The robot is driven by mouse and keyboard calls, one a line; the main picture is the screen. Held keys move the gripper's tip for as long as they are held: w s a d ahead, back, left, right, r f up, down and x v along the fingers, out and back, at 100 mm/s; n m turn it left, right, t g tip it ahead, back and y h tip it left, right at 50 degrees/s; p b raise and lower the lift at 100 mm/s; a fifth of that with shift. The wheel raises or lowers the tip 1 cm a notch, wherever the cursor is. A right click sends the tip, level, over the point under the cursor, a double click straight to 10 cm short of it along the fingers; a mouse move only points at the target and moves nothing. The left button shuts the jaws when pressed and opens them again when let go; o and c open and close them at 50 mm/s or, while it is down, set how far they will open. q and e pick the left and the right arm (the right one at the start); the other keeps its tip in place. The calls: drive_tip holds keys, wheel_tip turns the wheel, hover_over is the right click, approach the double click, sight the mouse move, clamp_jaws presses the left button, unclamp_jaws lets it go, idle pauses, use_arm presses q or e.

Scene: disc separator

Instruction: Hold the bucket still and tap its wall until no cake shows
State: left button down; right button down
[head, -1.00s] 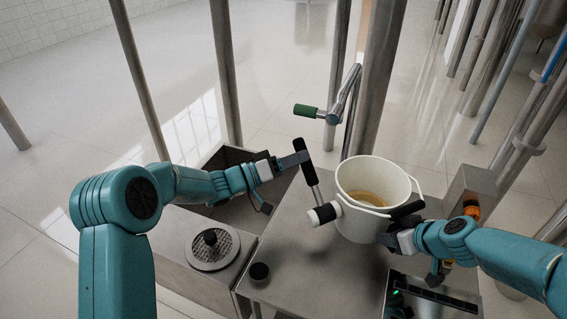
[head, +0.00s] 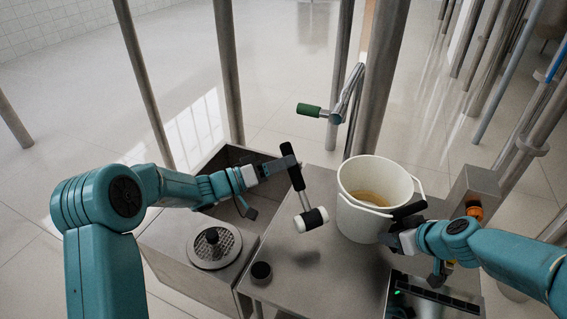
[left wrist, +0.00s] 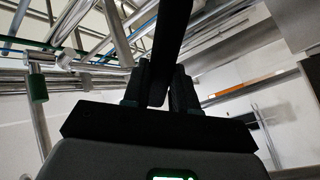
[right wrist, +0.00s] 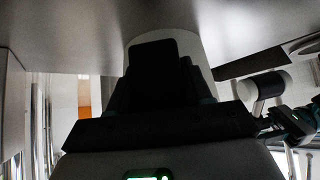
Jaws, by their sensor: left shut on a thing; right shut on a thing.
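The white bucket (head: 362,215) stands upright on the steel table, with brownish cake (head: 371,197) showing inside at its bottom. My right gripper (head: 399,225) is shut on the black grip of the bucket's handle (head: 408,208) at its right side; the bucket also shows in the right wrist view (right wrist: 180,42). My left gripper (head: 282,164) is shut on the black handle of a mallet (head: 311,219) with a white head and black band. The mallet head hangs left of the bucket, apart from its wall. The left wrist view shows the dark handle between the fingers (left wrist: 160,85).
A steel sink (head: 240,160) lies behind my left gripper. A round perforated drain plate (head: 214,246) with a black knob and a small black cap (head: 261,271) are at front left. Steel posts rise at the back.

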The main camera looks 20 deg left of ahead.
use_arm(q)
drive_tip(key=f+x, duration=0.1)
drive_tip(key=x, duration=0.4)
drive_tip(key=v, duration=0.2)
drive_tip(key=r+v, duration=0.1)
drive_tip(key=v, duration=0.1)
drive_tip(key=shift+s+a, duration=0.1)
drive_tip(key=shift+a, duration=0.15)
drive_tip(key=shift+v, duration=1.55)
